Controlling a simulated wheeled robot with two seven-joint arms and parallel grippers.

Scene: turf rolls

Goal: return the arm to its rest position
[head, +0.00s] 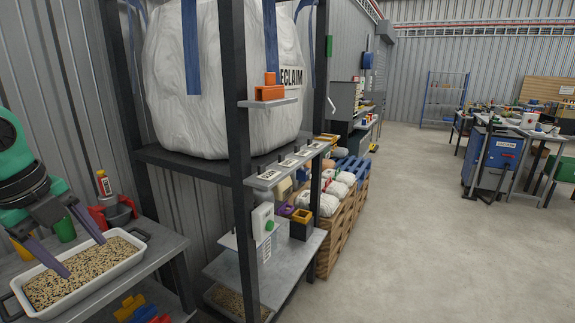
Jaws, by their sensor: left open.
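My left arm, green and black, comes in from the left edge. My left gripper (85,258) is open, its two dark purple fingers spread and pointing down over a white tray (140,262). The tray holds speckled tan and dark granules (88,277). Nothing shows between the fingers. I cannot tell whether the fingertips touch the granules. My right gripper is not in view.
The tray stands on a grey bench (165,250), with a red holder (112,212) and a green cup (64,229) behind it. A dark rack (237,150) bearing a big white bag (205,80) stands close to the right. The floor (400,220) beyond is open.

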